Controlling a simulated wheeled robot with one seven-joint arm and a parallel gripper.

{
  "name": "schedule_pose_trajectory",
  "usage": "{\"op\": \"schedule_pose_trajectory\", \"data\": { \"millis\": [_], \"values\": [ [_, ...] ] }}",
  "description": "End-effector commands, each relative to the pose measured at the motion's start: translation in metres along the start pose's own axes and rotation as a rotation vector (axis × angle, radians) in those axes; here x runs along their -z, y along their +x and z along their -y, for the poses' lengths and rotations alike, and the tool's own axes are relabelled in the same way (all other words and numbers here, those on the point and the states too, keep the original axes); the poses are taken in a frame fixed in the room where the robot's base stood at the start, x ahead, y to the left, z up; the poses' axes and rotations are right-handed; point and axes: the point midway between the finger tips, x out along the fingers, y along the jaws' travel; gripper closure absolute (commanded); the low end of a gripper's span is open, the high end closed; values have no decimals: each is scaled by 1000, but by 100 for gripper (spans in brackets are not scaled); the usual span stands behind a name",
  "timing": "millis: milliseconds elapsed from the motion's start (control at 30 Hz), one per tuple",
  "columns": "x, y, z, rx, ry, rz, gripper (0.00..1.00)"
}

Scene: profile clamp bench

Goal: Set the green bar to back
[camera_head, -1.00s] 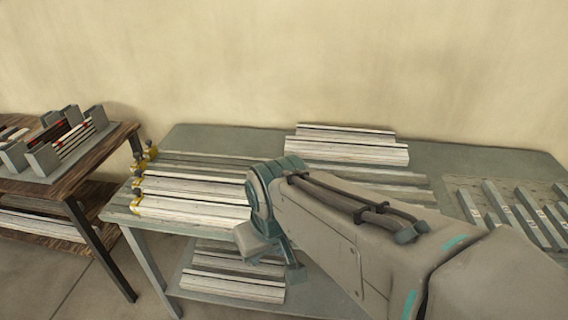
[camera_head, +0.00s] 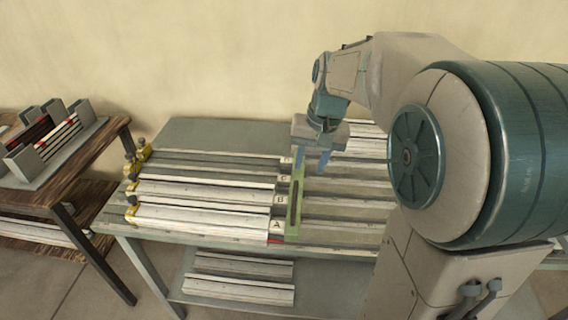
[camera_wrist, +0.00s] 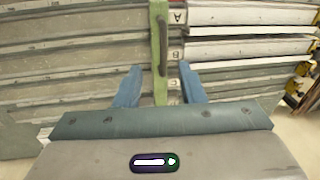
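The green bar (camera_head: 292,236) is a long, narrow, slotted piece. It lies across the profile rows beside the plate lettered A, B, C and D (camera_head: 280,200). In the wrist view the green bar (camera_wrist: 155,50) runs from the top edge down between my fingers. My gripper (camera_head: 311,168) is over the bar's far end in the head view, with its two blue fingers apart. In the wrist view the open gripper (camera_wrist: 160,82) has a finger on each side of the bar, with gaps visible. I cannot tell how far above the bar the fingertips are.
Pale profiles (camera_head: 190,215) lie in rows on the grey bench, with yellow clamps (camera_head: 133,172) at their left ends. A small red mark (camera_head: 275,241) is near plate A. A wooden table with a rack (camera_head: 60,150) stands left. More profiles (camera_head: 240,290) lie on the lower shelf.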

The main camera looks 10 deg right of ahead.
Motion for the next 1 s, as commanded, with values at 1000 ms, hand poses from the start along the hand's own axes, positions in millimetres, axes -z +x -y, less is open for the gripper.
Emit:
{"op": "schedule_pose_trajectory", "data": {
  "millis": [1000],
  "values": [
    [46, 133, 3, 37, 75, 59, 64]
  ]
}}
